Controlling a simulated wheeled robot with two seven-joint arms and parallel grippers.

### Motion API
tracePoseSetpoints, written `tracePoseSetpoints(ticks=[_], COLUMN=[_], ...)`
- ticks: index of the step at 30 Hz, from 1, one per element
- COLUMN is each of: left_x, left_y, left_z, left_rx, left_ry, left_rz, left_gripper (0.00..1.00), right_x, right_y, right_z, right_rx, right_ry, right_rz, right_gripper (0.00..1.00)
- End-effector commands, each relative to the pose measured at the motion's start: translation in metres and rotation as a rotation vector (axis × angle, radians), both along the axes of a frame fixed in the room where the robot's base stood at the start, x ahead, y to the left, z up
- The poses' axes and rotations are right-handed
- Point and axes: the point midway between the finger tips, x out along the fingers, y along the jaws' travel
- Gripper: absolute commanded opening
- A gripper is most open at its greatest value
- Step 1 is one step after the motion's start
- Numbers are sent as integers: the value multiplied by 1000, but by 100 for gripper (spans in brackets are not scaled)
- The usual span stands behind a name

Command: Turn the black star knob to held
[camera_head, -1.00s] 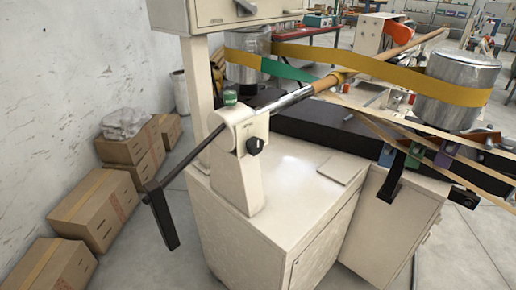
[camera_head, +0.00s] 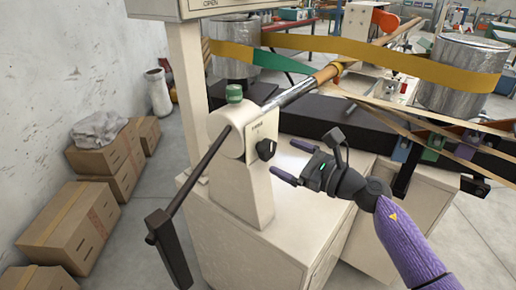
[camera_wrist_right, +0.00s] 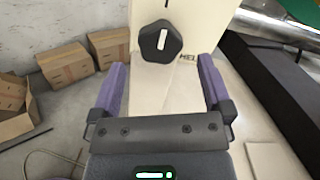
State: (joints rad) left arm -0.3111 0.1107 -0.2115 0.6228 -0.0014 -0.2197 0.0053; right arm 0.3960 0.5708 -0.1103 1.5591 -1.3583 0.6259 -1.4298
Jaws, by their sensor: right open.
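In the wrist view the knob appears between and beyond the fingertips (camera_wrist_right: 163,64), apparently not touched. My left gripper is not in view.
A black crank handle (camera_head: 172,245) hangs left of the post. A shaft (camera_head: 300,88) runs from the post up to the right. Yellow belt (camera_head: 400,62) loops around metal drums (camera_head: 460,75). Cardboard boxes (camera_head: 75,225) stand by the left wall.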

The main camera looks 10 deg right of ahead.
Motion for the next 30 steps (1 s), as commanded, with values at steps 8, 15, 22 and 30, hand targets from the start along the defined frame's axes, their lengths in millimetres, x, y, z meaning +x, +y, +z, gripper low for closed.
tracePoseSetpoints(ticks=[8,15,22,30], left_x=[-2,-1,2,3], left_y=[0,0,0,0], left_z=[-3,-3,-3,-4], left_rx=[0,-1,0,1], left_ry=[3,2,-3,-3], left_rz=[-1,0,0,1], left_gripper=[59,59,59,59], right_x=[37,41,41,41], right_y=[29,32,32,32], right_z=[-1,-1,-1,-1], right_rx=[6,5,6,7], right_ry=[3,5,5,5], right_rz=[-1,-1,-1,-1], right_gripper=[100,100,72,15])
